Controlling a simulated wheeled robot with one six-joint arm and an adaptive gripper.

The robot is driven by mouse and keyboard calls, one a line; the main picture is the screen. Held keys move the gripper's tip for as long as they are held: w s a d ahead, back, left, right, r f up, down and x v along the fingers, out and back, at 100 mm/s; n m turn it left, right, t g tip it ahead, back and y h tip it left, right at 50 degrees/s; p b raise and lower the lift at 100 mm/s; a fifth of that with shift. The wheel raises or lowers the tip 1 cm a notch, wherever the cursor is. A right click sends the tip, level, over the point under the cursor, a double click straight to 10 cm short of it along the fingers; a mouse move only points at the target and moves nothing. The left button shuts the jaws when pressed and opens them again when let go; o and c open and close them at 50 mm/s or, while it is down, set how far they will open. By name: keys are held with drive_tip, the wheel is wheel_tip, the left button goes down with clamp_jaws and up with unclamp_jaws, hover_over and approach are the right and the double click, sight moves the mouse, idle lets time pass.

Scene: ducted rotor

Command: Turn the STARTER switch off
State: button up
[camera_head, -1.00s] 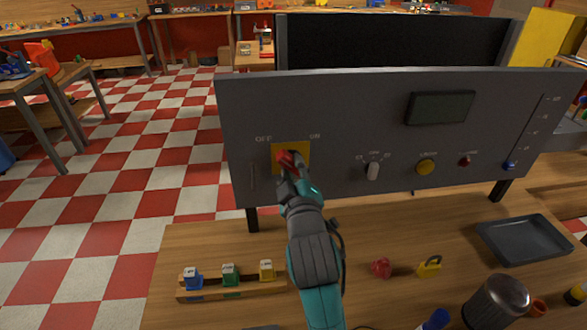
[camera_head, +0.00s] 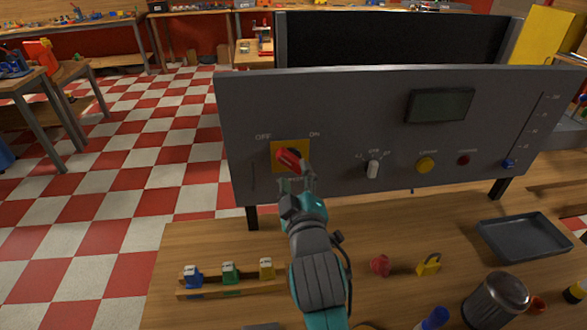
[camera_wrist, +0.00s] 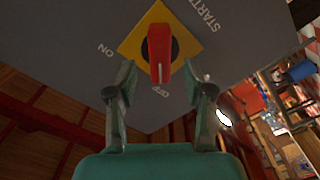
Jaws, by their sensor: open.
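The STARTER switch is a red handle (camera_head: 290,158) on a yellow square plate (camera_head: 277,165), on the left of the grey panel (camera_head: 340,110). In the head view the handle slants, its upper left end toward the OFF label. In the wrist view the red handle (camera_wrist: 159,50) lies in line with the OFF lettering, and ON is off to the left. My gripper (camera_head: 298,181) is open and empty just below and in front of the handle. In the wrist view its fingers (camera_wrist: 158,70) stand apart on either side of the handle's end, with gaps.
The panel also carries a grey knob (camera_head: 373,169), a yellow button (camera_head: 425,166), a dark red lamp (camera_head: 463,160), a blue slider (camera_head: 509,163) and a display (camera_head: 440,105). On the table are a block rack (camera_head: 230,287), a yellow padlock (camera_head: 429,264), a metal cup (camera_head: 498,300) and a tray (camera_head: 524,238).

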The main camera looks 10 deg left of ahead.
drive_tip(key=v, duration=0.8)
drive_tip(key=shift+s, duration=0.1)
